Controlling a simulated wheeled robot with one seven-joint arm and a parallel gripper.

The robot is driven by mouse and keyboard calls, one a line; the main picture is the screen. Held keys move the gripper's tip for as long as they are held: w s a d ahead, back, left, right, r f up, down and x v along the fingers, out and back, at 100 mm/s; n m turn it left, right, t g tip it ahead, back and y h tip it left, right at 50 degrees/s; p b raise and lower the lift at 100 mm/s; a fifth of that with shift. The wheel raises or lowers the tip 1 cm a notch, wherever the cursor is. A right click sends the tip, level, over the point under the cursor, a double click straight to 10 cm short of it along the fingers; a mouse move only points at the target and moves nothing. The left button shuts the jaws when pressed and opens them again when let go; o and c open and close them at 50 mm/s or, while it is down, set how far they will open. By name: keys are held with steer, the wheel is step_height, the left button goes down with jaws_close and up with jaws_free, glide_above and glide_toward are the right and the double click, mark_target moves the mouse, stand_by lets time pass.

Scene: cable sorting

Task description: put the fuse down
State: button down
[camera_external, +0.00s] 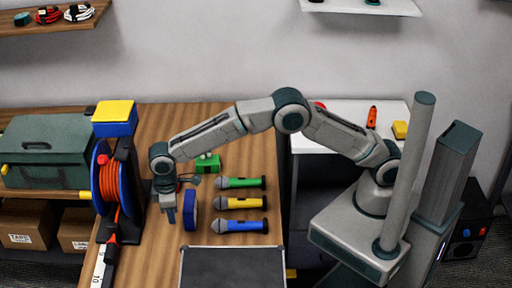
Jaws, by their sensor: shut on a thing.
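My gripper (168,214) points down over the left part of the wooden table (262,140), just left of a blue ring-shaped roll (190,211). Its fingers are shut on the fuse. The fuse is too small or too hidden by the fingers to make out in this view. I cannot tell whether it touches the table top.
A cable reel (107,188) with orange cable stands close on the left. Right of my gripper lie green, yellow and blue microphones (240,203). A green object (207,163) sits behind them. A dark tray (232,268) is in front. The far table middle is bare.

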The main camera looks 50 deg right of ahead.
steer(key=w+d+r, duration=0.1)
steer(key=w+d, duration=0.3)
steer(key=d, duration=0.3)
steer(key=w+d+r+m, duration=0.1)
steer(key=w+d, duration=0.3)
steer(key=d, duration=0.3)
steer(key=w+d+r, duration=0.1)
steer(key=w+d, duration=0.3)
steer(key=d, duration=0.4)
steer(key=w+d+r, duration=0.1)
steer(key=d+r, duration=0.1)
steer(key=d, duration=1.9)
steer(key=p, duration=0.2)
glide_above(217, 162)
steer(key=shift+m, duration=0.4)
step_height(217, 162, down, 6)
steer(key=shift+d+f, duration=0.1)
steer(key=shift+f, duration=0.15)
step_height(217, 162, down, 3)
steer(key=shift+f+p, duration=0.2)
steer(key=shift+p, duration=0.45)
steer(key=shift+f, duration=0.35)
steer(key=shift+f, duration=0.1)
